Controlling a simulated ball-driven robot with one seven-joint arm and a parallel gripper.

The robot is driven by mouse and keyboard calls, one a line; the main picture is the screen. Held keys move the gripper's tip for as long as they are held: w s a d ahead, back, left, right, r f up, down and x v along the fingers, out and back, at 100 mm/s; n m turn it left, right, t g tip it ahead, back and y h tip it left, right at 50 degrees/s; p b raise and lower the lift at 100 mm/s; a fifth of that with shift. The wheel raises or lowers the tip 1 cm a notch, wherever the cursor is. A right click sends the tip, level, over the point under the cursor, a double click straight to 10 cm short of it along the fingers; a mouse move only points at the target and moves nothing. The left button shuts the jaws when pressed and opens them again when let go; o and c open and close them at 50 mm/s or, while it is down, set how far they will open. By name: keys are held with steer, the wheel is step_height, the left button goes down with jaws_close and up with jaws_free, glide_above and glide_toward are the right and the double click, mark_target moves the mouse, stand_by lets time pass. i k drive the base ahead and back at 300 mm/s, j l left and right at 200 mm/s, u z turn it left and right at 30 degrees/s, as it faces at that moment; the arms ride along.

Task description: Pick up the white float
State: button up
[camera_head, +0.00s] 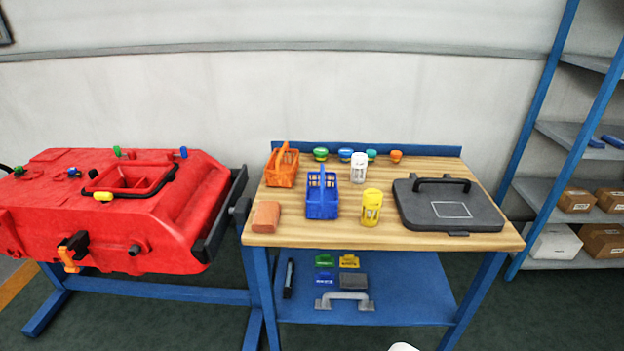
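The white float (359,167) is a small white cylinder standing upright on the wooden tabletop (290,228), behind and slightly left of a yellow cylinder (371,207) of similar shape. It stands right of the blue basket (322,196) and is apart from both. My gripper cannot be made out; only a small white rounded shape shows at the bottom edge, and I cannot tell what it is.
An orange basket (282,166), an orange-brown block (266,217) and a dark grey lid with a handle (449,206) share the table. Several coloured caps line the back edge. A red tank (60,221) stands left, shelving (565,190) right.

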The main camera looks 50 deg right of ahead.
mark_target(359, 161)
steer(key=l+u, duration=0.3)
steer(key=l, duration=0.15)
steer(key=k+l+u, duration=0.15)
steer(key=l+u, duration=0.2)
steer(key=k+l+u, duration=0.15)
steer(key=l+u, duration=0.15)
steer(key=l, duration=0.2)
